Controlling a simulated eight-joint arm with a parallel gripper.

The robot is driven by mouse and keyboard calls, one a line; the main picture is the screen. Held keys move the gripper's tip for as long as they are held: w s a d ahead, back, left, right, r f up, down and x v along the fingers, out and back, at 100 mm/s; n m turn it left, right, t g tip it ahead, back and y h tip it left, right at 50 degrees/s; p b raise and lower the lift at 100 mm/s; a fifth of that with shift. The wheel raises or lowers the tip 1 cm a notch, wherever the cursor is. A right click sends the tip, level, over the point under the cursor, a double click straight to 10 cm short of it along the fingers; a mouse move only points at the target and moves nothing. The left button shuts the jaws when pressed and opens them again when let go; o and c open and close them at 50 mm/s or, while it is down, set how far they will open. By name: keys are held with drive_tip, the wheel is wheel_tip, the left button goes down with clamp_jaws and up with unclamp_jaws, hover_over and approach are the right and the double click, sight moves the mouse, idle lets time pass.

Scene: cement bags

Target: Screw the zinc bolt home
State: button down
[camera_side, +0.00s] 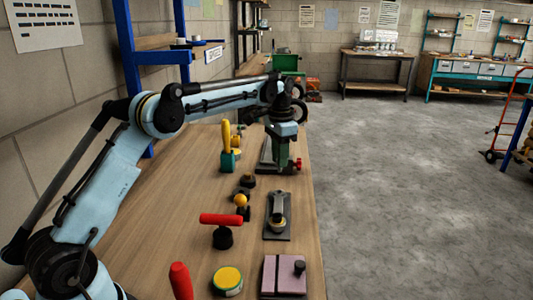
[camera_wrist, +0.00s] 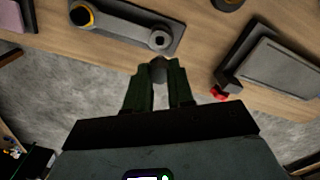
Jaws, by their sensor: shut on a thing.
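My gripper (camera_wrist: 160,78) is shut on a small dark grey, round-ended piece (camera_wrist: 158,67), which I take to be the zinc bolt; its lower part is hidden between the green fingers. In the side view my gripper (camera_side: 281,160) points down over the far part of the bench, and what it holds cannot be made out there. A dark plate (camera_side: 270,236) carries a grey link and a yellow ring, and lies on the near side of my gripper. The plate also shows in the wrist view (camera_wrist: 125,22), just beyond the fingertips. I cannot tell whether the bolt touches anything.
A grey fixture (camera_wrist: 277,72) with a red knob (camera_side: 297,164) is close beside my gripper. A red-handled tool (camera_side: 221,219), a yellow-topped tin (camera_side: 227,280), a pink block (camera_side: 284,275) and a yellow-handled tool (camera_side: 227,135) stand on the bench (camera_side: 160,240). Open floor lies to the right.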

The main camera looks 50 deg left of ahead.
drive_tip(key=shift+f, duration=2.95)
drive_tip(key=shift+f, duration=1.25)
drive_tip(key=m, duration=0.7)
